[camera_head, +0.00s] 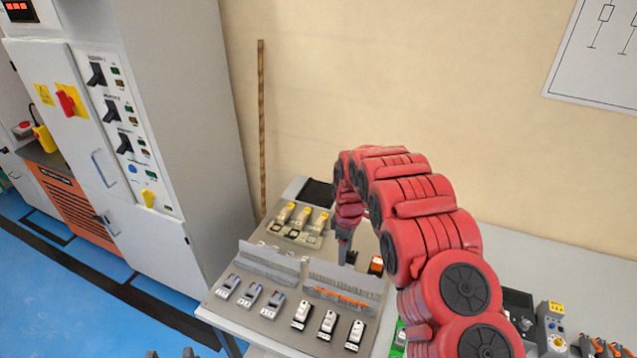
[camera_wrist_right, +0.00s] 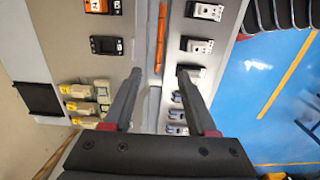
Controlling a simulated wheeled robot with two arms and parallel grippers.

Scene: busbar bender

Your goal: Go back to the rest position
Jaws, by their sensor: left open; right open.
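My right arm, red and jointed, arches over the table from the lower right in the head view. Its gripper (camera_head: 345,250) points down above the grey panel (camera_head: 245,318), near the rails. In the right wrist view the two fingers of this gripper (camera_wrist_right: 157,88) are apart with nothing held between them, above the rail strip. My left gripper (camera_head: 170,354) shows only as dark fingertips at the bottom edge of the head view. They are apart, and the rest of it is out of frame.
The panel carries yellow-topped modules (camera_head: 303,218), grey breakers (camera_head: 250,297), white breakers (camera_head: 328,323) and a slotted duct with an orange strip (camera_head: 340,296). A tall grey cabinet (camera_head: 190,110) stands left of the table. More devices (camera_head: 555,325) lie at the right. Blue floor (camera_head: 60,310) is open at lower left.

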